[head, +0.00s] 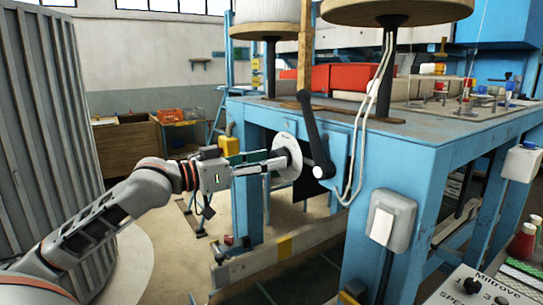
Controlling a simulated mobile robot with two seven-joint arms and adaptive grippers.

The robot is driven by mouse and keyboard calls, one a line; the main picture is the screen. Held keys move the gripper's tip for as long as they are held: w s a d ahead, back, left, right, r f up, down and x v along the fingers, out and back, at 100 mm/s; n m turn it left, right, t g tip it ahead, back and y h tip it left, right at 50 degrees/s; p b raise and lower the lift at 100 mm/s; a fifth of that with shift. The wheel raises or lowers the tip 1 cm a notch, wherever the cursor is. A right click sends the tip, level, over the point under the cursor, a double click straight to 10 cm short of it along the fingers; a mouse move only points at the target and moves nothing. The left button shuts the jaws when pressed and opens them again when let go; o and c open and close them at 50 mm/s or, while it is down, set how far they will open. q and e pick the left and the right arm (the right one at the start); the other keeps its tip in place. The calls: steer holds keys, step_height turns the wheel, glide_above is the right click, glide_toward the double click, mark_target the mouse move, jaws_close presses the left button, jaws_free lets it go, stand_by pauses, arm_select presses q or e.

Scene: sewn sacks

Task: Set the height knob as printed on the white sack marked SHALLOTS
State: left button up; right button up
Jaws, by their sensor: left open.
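My left gripper (268,164) reaches in from the left at mid-height and is open. A grey control box (450,295), lettered "Miltrove" and partly "SPE", shows at the bottom right edge. A dark knob (471,286) sits on it, and the rest is cut off. I cannot tell which knob is for height. No white sack marked SHALLOTS can be made out. My right gripper is not in view.
A corrugated grey container (45,110) stands at left. Open floor (165,240) lies between.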

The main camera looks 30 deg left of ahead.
arm_select(q)
steer(key=shift+x, duration=0.8)
steer(key=c, duration=1.1)
steer(key=shift+s, duration=0.1)
steer(key=shift+m, duration=0.3)
